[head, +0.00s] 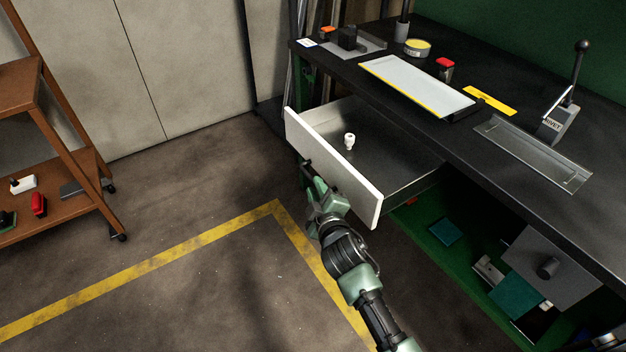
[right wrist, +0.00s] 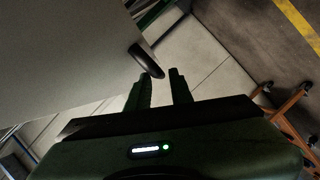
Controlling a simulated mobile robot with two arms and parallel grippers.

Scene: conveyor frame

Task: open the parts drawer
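The parts drawer (head: 335,168) is pulled out from under the dark workbench, with its white front panel standing clear of the bench. Its grey interior shows, and a small white part (head: 349,140) lies inside. My right gripper (head: 306,170) is at the outer face of the drawer front. In the right wrist view its two fingers (right wrist: 162,75) are apart with a gap between them. The dark drawer handle (right wrist: 147,60) shows just beyond the fingertips there; I see no grip on it. My left gripper is in neither view.
The workbench top (head: 440,135) holds a white panel (head: 418,86), a clear tray (head: 535,153) and a lever device (head: 562,100). A green lower shelf with boxes is below. A brown wheeled rack (head: 75,185) stands left. Floor with a yellow line (head: 150,268) is open between.

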